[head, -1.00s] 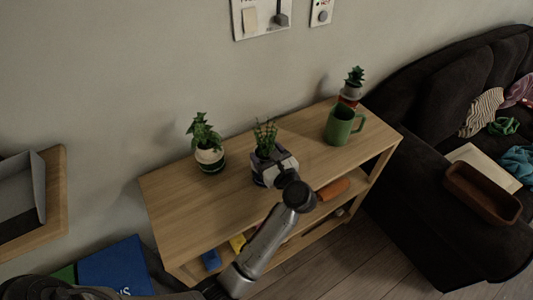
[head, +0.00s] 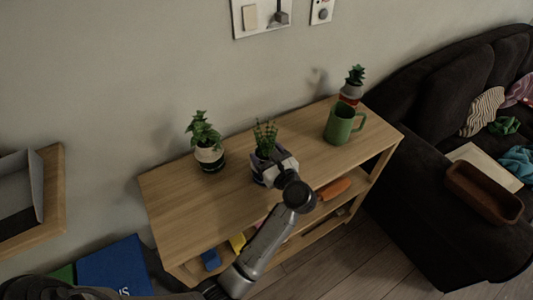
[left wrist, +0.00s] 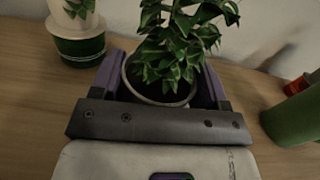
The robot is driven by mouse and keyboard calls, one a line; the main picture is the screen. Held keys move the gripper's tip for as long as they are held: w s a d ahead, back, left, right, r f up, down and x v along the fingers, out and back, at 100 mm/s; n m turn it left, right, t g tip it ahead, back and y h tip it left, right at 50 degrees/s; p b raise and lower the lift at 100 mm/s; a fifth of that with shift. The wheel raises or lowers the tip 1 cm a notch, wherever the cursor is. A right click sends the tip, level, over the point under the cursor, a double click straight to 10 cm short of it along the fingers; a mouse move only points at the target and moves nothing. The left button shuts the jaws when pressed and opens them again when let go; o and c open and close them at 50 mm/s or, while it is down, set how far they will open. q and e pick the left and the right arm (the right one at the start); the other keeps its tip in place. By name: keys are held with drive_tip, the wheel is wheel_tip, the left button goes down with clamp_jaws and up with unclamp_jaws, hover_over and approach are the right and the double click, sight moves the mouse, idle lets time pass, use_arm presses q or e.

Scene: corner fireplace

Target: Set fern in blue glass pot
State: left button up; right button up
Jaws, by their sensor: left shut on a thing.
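A potted green plant (head: 265,138) with thin upright fronds, likely the fern, is at the middle of the wooden shelf's top. My left gripper (head: 264,170) is at its pot, with the arm reaching in from the front. In the left wrist view the gripper's purple fingers (left wrist: 163,85) are shut on either side of the pot (left wrist: 150,94), which has a pale rim below green leaves (left wrist: 172,45). The gripper hides much of the pot, so I cannot tell whether it is blue glass or clear of the wood. My right gripper is not in view.
A plant in a white and dark green pot (head: 208,157) stands to the left on the shelf top (head: 195,205). A green mug (head: 339,124) and a small succulent (head: 355,77) stand to the right. The front left of the top is clear. A dark sofa (head: 420,150) adjoins the right.

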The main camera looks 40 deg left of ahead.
use_arm(q)
drive_tip(key=shift+f, duration=0.25)
drive_tip(key=o, duration=0.8)
drive_tip(key=shift+o, duration=0.2)
